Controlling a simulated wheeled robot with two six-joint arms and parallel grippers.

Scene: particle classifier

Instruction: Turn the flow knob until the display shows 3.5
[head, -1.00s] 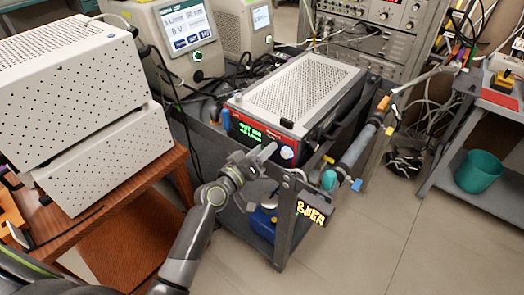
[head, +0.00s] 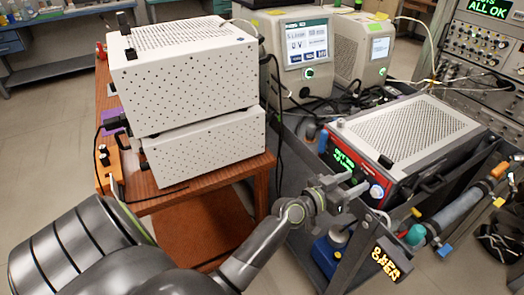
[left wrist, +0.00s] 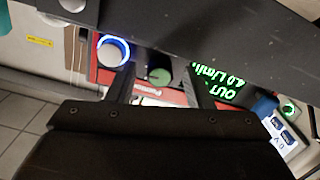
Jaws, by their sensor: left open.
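The classifier (head: 400,135) is a box with a perforated light top and a red front, on a dark cart. Its green display (head: 344,160) is small in the head view; in the left wrist view the display (left wrist: 225,82) appears upside down and reads OUT 4.0 L/min. The flow knob (left wrist: 158,73), dark with a green face, shows between my left fingers in the wrist view. My left gripper (head: 352,187) is open at the front panel, one finger on each side of the knob; contact is unclear. My right gripper is not in view.
A white button with a blue-lit ring (left wrist: 112,50) sits beside the knob, close to one finger. White perforated boxes (head: 190,80) are stacked on a wooden table at the left. A tube with a teal end (head: 416,235) runs along the cart's right side.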

